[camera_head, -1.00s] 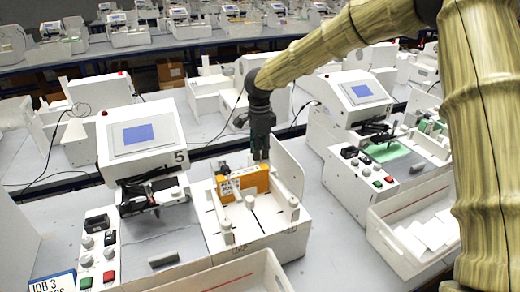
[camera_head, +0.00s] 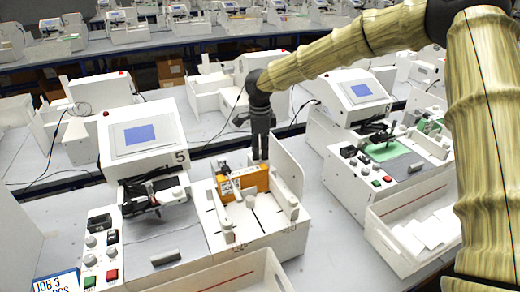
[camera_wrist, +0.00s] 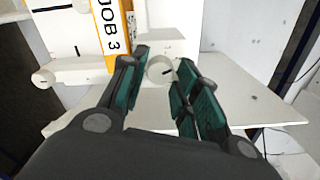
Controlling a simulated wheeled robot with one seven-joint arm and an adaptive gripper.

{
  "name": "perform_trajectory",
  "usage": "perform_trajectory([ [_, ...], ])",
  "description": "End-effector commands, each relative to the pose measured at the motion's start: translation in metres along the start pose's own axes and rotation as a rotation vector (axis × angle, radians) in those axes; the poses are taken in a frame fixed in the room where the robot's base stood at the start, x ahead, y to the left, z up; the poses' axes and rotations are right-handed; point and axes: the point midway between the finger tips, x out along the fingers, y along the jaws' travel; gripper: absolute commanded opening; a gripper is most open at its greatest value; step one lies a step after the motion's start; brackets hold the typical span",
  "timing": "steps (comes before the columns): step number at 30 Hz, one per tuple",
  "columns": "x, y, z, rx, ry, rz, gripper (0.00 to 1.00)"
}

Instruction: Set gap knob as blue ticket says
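The blue-edged ticket (camera_head: 56,282) stands at the bottom left of the head view. It reads JOB 3; its lower line is cut off. Several round knobs show on the control panel (camera_head: 101,262), and I cannot read which is the gap knob. My gripper (camera_head: 260,158) is behind the orange block (camera_head: 245,183) on the white fixture. In the wrist view my gripper (camera_wrist: 160,80) is open. A white round knob (camera_wrist: 160,70) with a dark mark shows between its fingertips; contact is unclear. The orange block with a JOB 3 label (camera_wrist: 112,25) is left of it.
A machine with a blue screen (camera_head: 138,133), marked 5, stands left of the fixture (camera_head: 270,235). A white tray (camera_head: 245,278) is in front. Another machine (camera_head: 358,95) and a tray with white sheets (camera_head: 395,255) are at the right. Grey table shows between stations.

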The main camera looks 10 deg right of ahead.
Motion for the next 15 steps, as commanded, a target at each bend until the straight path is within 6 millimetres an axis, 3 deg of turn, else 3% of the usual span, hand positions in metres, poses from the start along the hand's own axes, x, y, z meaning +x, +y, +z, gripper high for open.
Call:
perform_trajectory([
  [11, -0.0005, 0.0004, 0.0011, -0.001, -0.001, 0.001, 0.47],
  [15, -0.0093, -0.0001, 0.0014, -0.001, -0.002, -0.001, 0.47],
])
